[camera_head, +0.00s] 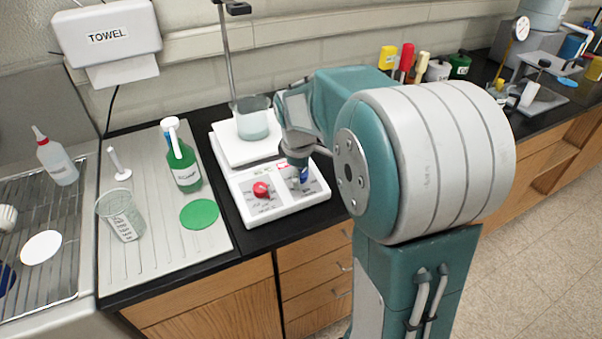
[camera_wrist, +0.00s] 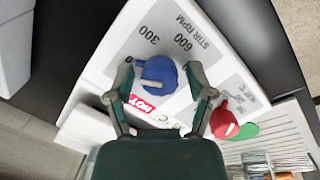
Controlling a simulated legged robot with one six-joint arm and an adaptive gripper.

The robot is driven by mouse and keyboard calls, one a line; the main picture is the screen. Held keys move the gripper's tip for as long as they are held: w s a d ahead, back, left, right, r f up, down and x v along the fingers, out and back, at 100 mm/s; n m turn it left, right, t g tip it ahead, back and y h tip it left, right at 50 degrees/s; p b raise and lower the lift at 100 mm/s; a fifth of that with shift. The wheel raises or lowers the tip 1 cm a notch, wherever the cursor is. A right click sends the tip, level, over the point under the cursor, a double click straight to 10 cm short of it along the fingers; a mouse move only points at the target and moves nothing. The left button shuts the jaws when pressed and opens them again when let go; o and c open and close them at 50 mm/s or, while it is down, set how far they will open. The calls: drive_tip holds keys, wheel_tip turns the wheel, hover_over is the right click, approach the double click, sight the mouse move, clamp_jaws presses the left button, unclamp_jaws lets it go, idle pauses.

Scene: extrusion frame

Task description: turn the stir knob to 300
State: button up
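The blue stir knob (camera_wrist: 158,76) sits on the white hot plate's front panel (camera_wrist: 205,62), beside the printed marks 0, 300 and 600 and the words STIR RPM. A small projection on its rim lies near the 0 mark. My gripper (camera_wrist: 160,98) is open, with its two fingers spread wide on either side of the knob and no visible contact. In the head view, my gripper (camera_head: 297,160) comes down over the panel and partly covers the blue knob (camera_head: 303,181). The red knob (camera_wrist: 224,121) is just outside one finger; it also shows in the head view (camera_head: 261,189).
A beaker (camera_head: 252,122) stands on the plate's white top (camera_head: 228,150), close to my arm. Left on the drainboard are a green bottle (camera_head: 181,160), a green disc (camera_head: 199,214) and an empty beaker (camera_head: 119,213). A thin stand rod (camera_head: 227,55) rises behind.

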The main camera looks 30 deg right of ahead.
clamp_jaws()
drive_tip(key=shift+m, duration=0.3)
drive_tip(key=m, duration=0.5)
drive_tip(key=shift+g+y, duration=0.3)
drive_tip(key=shift+y, duration=0.1)
drive_tip(key=m, duration=0.5)
drive_tip(key=shift+m+y, duration=0.4)
drive_tip(key=shift+o, duration=2.1)
unclamp_jaws()
